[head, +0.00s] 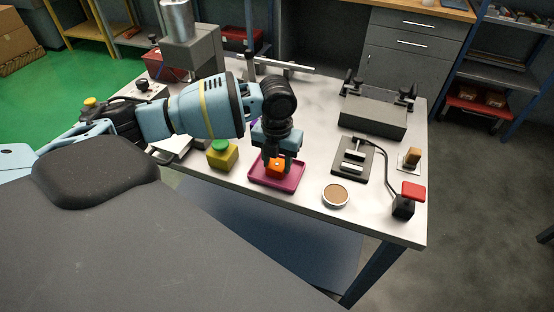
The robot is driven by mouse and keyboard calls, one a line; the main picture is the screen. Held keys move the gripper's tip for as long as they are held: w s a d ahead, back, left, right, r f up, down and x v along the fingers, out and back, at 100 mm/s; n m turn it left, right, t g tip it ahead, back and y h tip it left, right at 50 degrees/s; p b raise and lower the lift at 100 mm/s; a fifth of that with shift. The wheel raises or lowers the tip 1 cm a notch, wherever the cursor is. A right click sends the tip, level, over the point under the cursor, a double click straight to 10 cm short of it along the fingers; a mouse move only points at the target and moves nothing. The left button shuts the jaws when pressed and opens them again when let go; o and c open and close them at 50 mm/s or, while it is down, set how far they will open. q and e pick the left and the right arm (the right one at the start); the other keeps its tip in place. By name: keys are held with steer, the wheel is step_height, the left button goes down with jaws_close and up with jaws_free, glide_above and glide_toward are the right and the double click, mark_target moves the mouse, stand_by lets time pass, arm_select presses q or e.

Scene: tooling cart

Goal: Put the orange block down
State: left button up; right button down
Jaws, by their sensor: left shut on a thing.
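The orange block (276,166) is between the fingers of my left gripper (276,160), which is shut on it. The gripper points down, and its fingers hide part of the block. The block is over the magenta tray (262,176) near the front edge of the table. I cannot tell whether the block touches the tray floor. My right gripper is not in view.
A yellow box with a green button (222,154) stands just left of the tray. A round brown-topped dish (336,194) is to the right. A black fixture (353,158) and a red-topped switch (411,192) are farther right. A grey block fixture (373,115) stands behind.

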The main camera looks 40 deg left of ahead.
mark_target(277, 164)
arm_select(q)
steer(key=o, duration=1.2)
steer(key=shift+c, duration=0.2)
step_height(277, 164, up, 12)
steer(key=shift+r+p, duration=0.15)
steer(key=shift+p, duration=0.2)
